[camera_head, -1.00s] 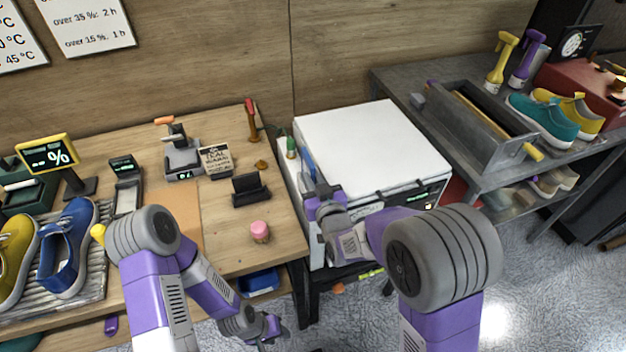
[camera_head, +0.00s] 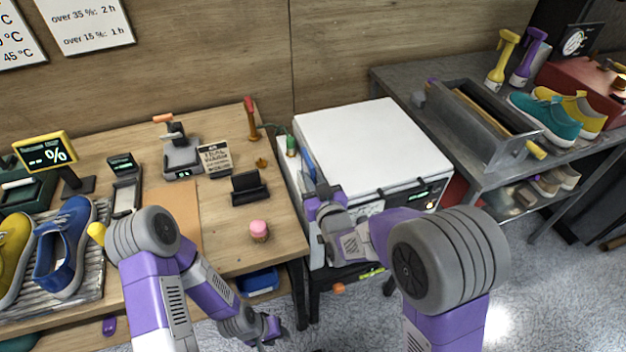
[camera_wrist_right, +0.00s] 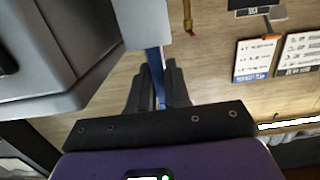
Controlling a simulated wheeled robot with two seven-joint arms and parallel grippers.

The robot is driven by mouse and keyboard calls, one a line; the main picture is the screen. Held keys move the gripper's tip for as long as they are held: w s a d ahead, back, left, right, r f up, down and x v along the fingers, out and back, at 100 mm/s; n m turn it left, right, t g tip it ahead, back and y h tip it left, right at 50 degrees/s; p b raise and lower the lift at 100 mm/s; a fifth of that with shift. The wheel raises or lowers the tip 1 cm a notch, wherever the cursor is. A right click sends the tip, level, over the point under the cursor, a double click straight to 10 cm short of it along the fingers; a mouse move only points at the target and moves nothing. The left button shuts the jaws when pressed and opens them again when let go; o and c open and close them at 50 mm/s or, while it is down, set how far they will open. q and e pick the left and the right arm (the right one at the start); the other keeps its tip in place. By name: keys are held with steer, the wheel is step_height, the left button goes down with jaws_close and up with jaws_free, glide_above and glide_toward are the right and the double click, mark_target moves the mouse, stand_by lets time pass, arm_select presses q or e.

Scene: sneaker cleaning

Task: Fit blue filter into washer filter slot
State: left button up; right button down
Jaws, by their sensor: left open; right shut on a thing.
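The white washer (camera_head: 370,145) stands between the two tables. The blue filter (camera_head: 308,163) shows as a narrow upright strip at the washer's left side. My right gripper (camera_head: 322,191) is at that side, below the strip. In the right wrist view the gripper (camera_wrist_right: 157,85) is shut on the blue filter (camera_wrist_right: 154,62), whose upper end meets a pale grey panel (camera_wrist_right: 145,22). I cannot tell whether the filter is in the slot; the slot itself is hidden. My left gripper (camera_head: 268,328) is open and empty, low in front of the wooden table.
The wooden table (camera_head: 285,225) at left holds a pink-topped jar (camera_head: 259,231), a black stand (camera_head: 249,188), a small sign (camera_head: 215,158) and blue shoes (camera_head: 65,240). A grey tray (camera_head: 480,125) stands on the metal table at right. Open floor lies in front.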

mark_target(313, 173)
steer(key=shift+r+p, duration=0.75)
steer(key=shift+r, duration=0.85)
steer(key=shift+b, duration=0.85)
stand_by(0.9)
steer(key=shift+f+b, duration=1.95)
steer(key=c, duration=1.3)
jaws_free()
steer(key=shift+c, duration=0.2)
steer(key=o, duration=0.3)
steer(key=shift+s+f, duration=0.1)
steer(key=v, duration=0.2)
steer(key=p+v, duration=0.1)
steer(key=v, duration=0.4)
steer(key=shift+s+d+r, duration=0.1)
steer(key=shift+s+r, duration=0.05)
steer(key=shift+r, duration=0.15)
